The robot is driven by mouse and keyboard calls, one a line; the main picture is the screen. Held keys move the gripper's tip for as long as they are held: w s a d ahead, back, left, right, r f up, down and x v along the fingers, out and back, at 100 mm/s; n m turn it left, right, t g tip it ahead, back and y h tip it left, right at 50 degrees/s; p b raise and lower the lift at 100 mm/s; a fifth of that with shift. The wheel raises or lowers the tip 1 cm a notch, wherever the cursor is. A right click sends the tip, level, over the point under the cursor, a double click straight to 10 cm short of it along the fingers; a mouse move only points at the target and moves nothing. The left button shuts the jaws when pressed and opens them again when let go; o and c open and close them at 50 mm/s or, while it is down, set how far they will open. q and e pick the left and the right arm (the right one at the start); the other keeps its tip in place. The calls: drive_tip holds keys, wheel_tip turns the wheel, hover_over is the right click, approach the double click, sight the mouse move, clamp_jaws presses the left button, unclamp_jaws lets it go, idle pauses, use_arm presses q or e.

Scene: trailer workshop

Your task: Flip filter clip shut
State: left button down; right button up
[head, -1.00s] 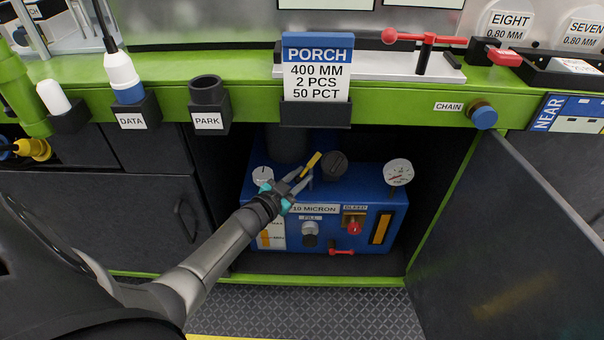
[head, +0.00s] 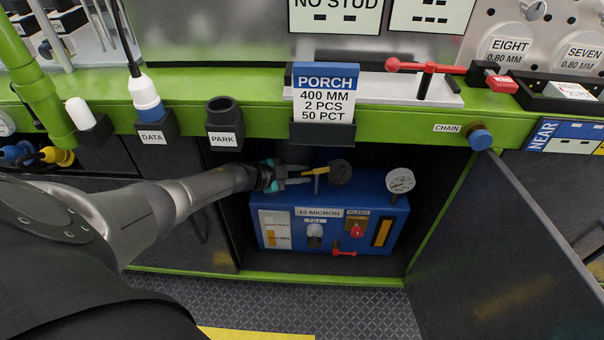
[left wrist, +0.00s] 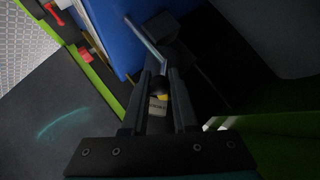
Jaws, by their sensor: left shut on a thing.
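The blue filter unit (head: 370,210), labelled 10 MICRON, stands in the open cabinet. A yellow-tipped clip lever (head: 318,171) is at its top, left of a dark round cap (head: 340,171). The lever lies close to level. My left gripper (head: 303,176) reaches in from the left and is shut on the clip lever. In the left wrist view, a bit of the yellow and grey lever (left wrist: 160,98) shows between the fingers (left wrist: 158,108). The fingers hide part of the lever, and I cannot tell whether it touches its seat. My right gripper is not in view.
The open cabinet door (head: 510,240) stands at the right. A green ledge (head: 400,128) with the PORCH card (head: 324,90) runs above the opening. A pressure gauge (head: 400,181) rises at the unit's right. The floor in front is clear.

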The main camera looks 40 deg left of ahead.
use_arm(q)
drive_tip(key=shift+w+a+r+m+g, duration=0.1)
drive_tip(key=shift+w+r+m+g, duration=0.15)
drive_tip(key=shift+m+g, duration=0.2)
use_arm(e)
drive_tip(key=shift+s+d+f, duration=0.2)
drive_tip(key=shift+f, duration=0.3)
use_arm(q)
drive_tip(key=c, duration=0.8)
unclamp_jaws()
drive_tip(key=shift+s+f, duration=0.1)
drive_tip(key=shift+s+p, duration=0.1)
drive_tip(key=shift+p, duration=0.25)
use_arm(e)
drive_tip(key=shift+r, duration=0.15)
